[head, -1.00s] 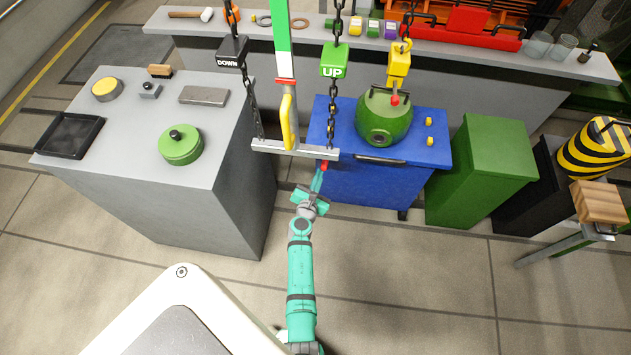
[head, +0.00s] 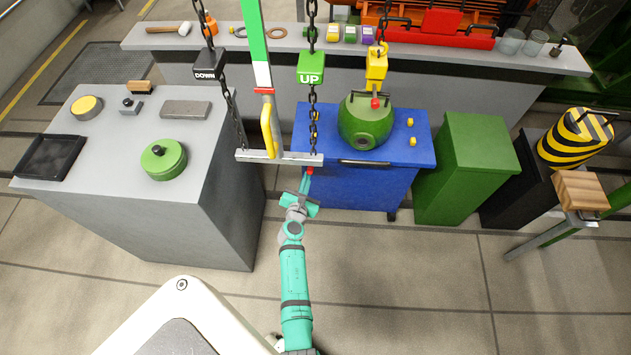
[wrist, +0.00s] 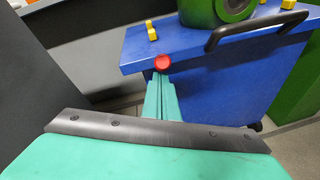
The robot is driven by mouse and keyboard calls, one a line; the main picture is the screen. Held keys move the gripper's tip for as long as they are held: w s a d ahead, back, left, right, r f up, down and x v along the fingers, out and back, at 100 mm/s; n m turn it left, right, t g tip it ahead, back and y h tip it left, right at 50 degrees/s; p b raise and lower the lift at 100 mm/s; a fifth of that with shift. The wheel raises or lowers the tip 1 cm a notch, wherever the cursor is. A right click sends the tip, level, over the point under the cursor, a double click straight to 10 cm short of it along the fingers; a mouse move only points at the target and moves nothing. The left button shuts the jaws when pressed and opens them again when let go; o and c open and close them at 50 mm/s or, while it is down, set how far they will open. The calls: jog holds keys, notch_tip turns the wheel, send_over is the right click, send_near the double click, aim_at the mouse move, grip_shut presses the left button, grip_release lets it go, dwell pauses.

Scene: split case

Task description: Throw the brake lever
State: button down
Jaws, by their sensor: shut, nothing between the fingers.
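A grey crossbar (head: 248,156) hangs beside the blue cabinet, below a green, white and red upright strip (head: 254,45). A yellow upright handle (head: 267,132) stands on the bar. A small red knob (head: 310,171) shows at the bar's right end. I cannot tell for certain which of these is the brake lever. My gripper (head: 307,182) is shut and empty, its fingertips just below the red knob. In the wrist view the fingertips (wrist: 161,79) point at the red knob (wrist: 161,62) and seem to meet its lower edge; contact is unclear.
Chains carry a black DOWN block (head: 209,65), a green UP block (head: 310,67) and a yellow hook block (head: 376,65). The blue cabinet (head: 345,185) bears a green round vessel (head: 365,125). A grey workbench (head: 190,205) stands left. Open floor lies in front.

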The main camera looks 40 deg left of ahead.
jog(key=shift+w+a+r, duration=0.15)
jog(key=shift+w+r, duration=0.4)
jog(key=shift+r, duration=0.3)
jog(key=shift+f, duration=0.1)
jog(key=s+f, duration=0.4)
jog(key=v, duration=0.9)
jog(key=shift+d+r, duration=0.3)
jog(key=shift+r, duration=0.15)
jog(key=shift+s+d, duration=0.1)
